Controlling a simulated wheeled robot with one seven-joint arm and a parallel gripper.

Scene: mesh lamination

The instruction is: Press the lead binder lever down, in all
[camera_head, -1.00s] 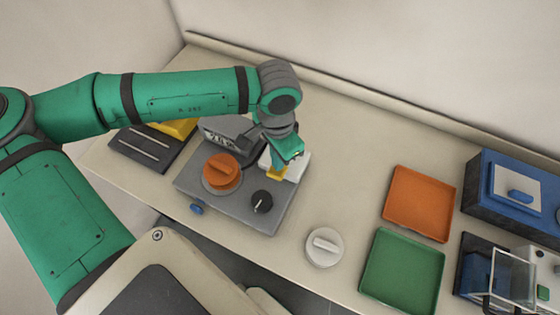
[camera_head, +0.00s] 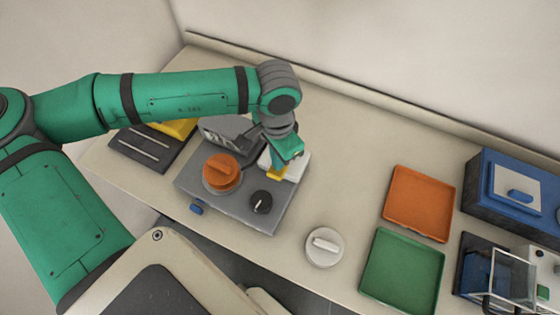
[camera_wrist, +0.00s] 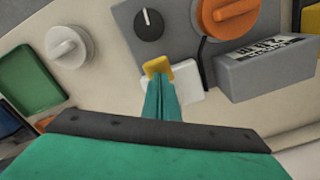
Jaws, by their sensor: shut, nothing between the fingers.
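A yellow lever tab (camera_head: 276,174) sticks out of a white block (camera_head: 296,167) on the right part of a grey machine base (camera_head: 232,212). In the wrist view the yellow tab (camera_wrist: 158,67) is right at the tips of my gripper (camera_wrist: 159,82), and the white block (camera_wrist: 184,84) lies beside and behind the fingers. My green gripper (camera_head: 287,151) has its fingers together with nothing between them. The fingertips are over or against the inner end of the tab; whether they touch it I cannot tell. The fingers hide part of the block.
An orange knob (camera_head: 221,172), a black dial (camera_head: 261,202) and a grey labelled housing (camera_wrist: 268,72) crowd the same base. A white knob (camera_head: 324,246), an orange tray (camera_head: 420,204) and a green tray (camera_head: 402,271) are to the right. The table behind the machine is clear.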

